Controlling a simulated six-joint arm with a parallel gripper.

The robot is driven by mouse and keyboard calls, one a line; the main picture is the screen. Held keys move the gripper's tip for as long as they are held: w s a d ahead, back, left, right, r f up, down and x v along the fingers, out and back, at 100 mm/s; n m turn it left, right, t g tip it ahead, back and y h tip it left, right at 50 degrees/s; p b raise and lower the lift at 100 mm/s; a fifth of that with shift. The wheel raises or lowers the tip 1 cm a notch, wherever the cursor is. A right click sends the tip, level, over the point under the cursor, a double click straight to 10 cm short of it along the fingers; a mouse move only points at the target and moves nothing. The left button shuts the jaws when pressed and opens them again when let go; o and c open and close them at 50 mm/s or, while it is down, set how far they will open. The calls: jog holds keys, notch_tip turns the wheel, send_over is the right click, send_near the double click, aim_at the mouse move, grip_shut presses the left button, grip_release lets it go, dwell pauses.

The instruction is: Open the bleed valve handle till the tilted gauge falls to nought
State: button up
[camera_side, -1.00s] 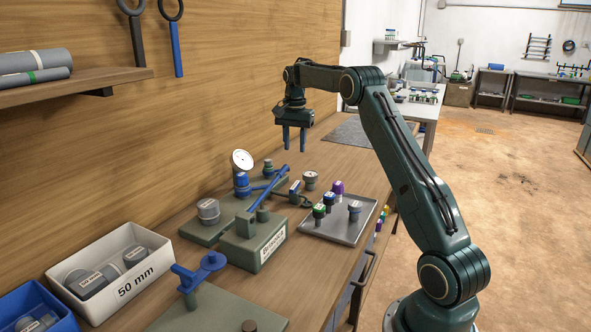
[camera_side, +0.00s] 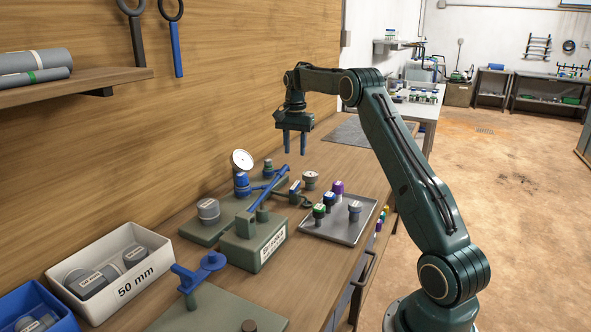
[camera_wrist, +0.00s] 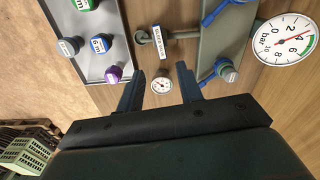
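The tilted gauge (camera_side: 242,160) has a round white face at the back of the manifold. In the wrist view the bar gauge (camera_wrist: 283,38) has its red needle off zero, near the 4. A small valve with a white-and-blue tag (camera_side: 295,187) sits right of the long blue lever (camera_side: 270,186); its tagged stem (camera_wrist: 160,35) is in the wrist view. I cannot read the tag, so I cannot tell which is the bleed handle. My gripper (camera_side: 295,152) hangs above and behind the manifold, fingers down, apart and empty. A small round gauge (camera_wrist: 161,85) shows between the fingers, below them.
A metal tray (camera_side: 336,231) with several coloured knobs stands to the right. A green block (camera_side: 252,240) carries the blue lever. A white "50 mm" bin (camera_side: 130,285) and a blue bin (camera_side: 62,318) are front left. The wooden wall is close behind. A grey mat (camera_side: 350,134) lies clear beyond.

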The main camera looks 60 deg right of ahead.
aim_at(295, 185)
notch_tip(295, 185, down, 12)
jog(key=shift+f, duration=0.1)
dwell(0.5)
grip_shut()
